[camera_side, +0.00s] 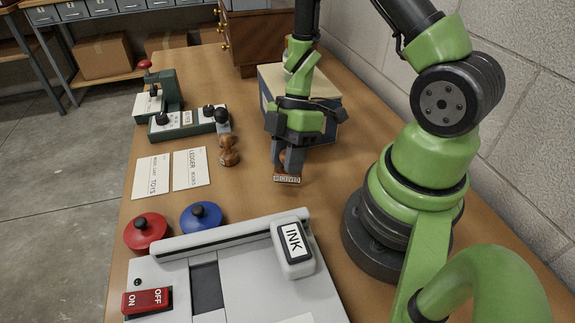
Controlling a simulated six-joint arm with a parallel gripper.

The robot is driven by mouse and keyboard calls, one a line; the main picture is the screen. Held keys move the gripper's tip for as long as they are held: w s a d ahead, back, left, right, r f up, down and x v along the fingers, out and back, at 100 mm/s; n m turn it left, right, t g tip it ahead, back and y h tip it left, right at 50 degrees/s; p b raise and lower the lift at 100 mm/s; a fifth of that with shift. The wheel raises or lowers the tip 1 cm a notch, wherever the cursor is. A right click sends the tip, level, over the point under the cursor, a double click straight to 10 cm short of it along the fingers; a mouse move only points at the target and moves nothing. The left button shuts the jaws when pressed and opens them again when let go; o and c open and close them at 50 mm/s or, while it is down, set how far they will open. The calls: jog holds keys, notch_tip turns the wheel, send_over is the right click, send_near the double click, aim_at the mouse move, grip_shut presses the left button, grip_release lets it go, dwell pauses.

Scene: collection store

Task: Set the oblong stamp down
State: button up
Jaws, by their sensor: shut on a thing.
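The oblong stamp (287,180) has a label strip reading "RECEIVED" and hangs under my gripper (289,160). My gripper is shut on its upper part, and the fingers hide most of the handle. The stamp is upright over the wooden table (255,200); I cannot tell whether its base touches the surface. A second stamp, with a round wooden handle (229,150), stands on the table to the left of my gripper.
A box (330,122) stands close behind my gripper. Cards (191,169) lie to the left. Red (146,232) and blue (201,218) lidded pots and a grey machine with an INK block (293,249) are in front. Bare table lies around the held stamp.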

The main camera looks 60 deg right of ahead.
jog(key=shift+f, duration=1.1)
jog(key=shift+f, duration=0.2)
jog(key=o, duration=0.9)
jog(key=shift+r, duration=0.1)
